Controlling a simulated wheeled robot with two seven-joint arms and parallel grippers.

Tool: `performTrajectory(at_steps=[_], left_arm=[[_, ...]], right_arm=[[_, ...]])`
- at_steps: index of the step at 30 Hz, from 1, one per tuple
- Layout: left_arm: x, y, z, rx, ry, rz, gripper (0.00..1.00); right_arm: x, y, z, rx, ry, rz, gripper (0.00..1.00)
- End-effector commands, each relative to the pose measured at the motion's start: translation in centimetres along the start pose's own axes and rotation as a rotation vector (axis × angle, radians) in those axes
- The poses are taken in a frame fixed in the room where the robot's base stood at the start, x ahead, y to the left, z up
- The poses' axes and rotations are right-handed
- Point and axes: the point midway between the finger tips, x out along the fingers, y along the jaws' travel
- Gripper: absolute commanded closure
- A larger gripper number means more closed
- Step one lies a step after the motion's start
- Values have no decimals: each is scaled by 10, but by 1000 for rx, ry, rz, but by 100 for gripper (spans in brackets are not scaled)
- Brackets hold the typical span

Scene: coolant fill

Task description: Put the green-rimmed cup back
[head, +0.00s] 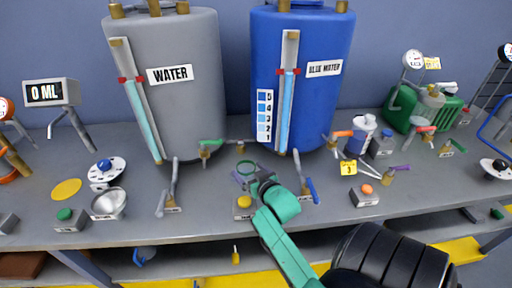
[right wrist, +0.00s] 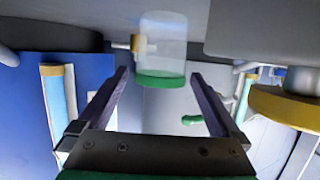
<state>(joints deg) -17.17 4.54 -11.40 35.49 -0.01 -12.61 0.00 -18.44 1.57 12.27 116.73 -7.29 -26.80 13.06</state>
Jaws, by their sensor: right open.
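The green-rimmed cup (head: 248,167) is clear and stands on the grey table in front of the gap between the two tanks. In the right wrist view, which looks upside down, the cup (right wrist: 162,50) shows with its green rim toward the picture's bottom. My right gripper (head: 246,178) is open at the cup, with its green arm coming from below. In the right wrist view its fingertips (right wrist: 159,76) lie to either side of the cup, with gaps visible. The cup's lower part is partly hidden by the gripper in the head view. My left gripper is not in view.
The WATER tank (head: 190,90) and BLUE WATER tank (head: 322,60) stand behind. A yellow-button box (head: 243,204) is just in front of the gripper, and a lever with a blue handle (head: 312,190) is to its right. A flat yellow disc (head: 66,188) and metal funnel (head: 109,202) are at left.

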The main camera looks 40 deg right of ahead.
Motion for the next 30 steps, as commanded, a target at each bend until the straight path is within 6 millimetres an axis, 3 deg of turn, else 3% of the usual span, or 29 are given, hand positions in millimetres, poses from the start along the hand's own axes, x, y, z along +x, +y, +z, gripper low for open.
performTrajectory(at_steps=[6, 10, 30], left_arm=[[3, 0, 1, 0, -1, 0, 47], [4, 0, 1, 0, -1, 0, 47], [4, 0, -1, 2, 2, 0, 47]], right_arm=[[-48, 0, 2, 2, -3, 0, 0], [-64, 0, 1, 1, -1, 0, 0], [-67, 0, 0, 0, 0, 0, 0]])
